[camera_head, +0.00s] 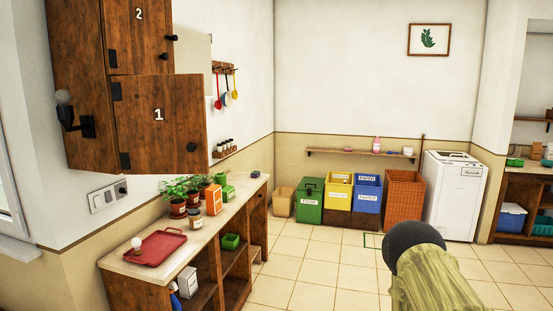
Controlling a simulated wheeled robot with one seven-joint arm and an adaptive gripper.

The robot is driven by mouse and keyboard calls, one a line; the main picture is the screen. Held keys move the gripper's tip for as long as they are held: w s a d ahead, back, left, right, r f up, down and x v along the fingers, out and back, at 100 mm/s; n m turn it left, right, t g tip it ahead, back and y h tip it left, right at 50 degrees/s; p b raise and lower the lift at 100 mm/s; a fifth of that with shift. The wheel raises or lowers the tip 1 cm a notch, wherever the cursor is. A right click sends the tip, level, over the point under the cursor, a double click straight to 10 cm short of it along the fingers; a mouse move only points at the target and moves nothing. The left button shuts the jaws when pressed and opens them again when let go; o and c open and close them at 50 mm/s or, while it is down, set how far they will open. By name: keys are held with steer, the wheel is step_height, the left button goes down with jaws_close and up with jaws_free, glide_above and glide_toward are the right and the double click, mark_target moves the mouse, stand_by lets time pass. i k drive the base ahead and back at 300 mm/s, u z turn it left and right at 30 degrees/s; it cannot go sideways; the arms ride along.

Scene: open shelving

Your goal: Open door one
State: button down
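Door one (158,122) is a brown wooden door marked "1" on the wall cabinet at the upper left. Its hinges are on its left side and its dark round knob (191,147) is near its right edge. It reaches further right than door two above it and looks swung out from the cabinet, but I cannot tell by how much. The cabinet's inside is hidden behind it. A part of my arm, greenish with a dark round end, shows at the bottom right, well away from the door. My gripper is not in view.
Door two (139,38) is above door one. A wall lamp (75,115) is left of it. Below stands a counter with a red tray (156,248), potted plants (177,195) and an orange box (213,199). Bins and a washing machine (453,195) line the back. Tiled floor between is clear.

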mark_target(161, 119)
steer(key=z, duration=0.1)
steer(key=i, duration=1)
steer(key=u, duration=0.85)
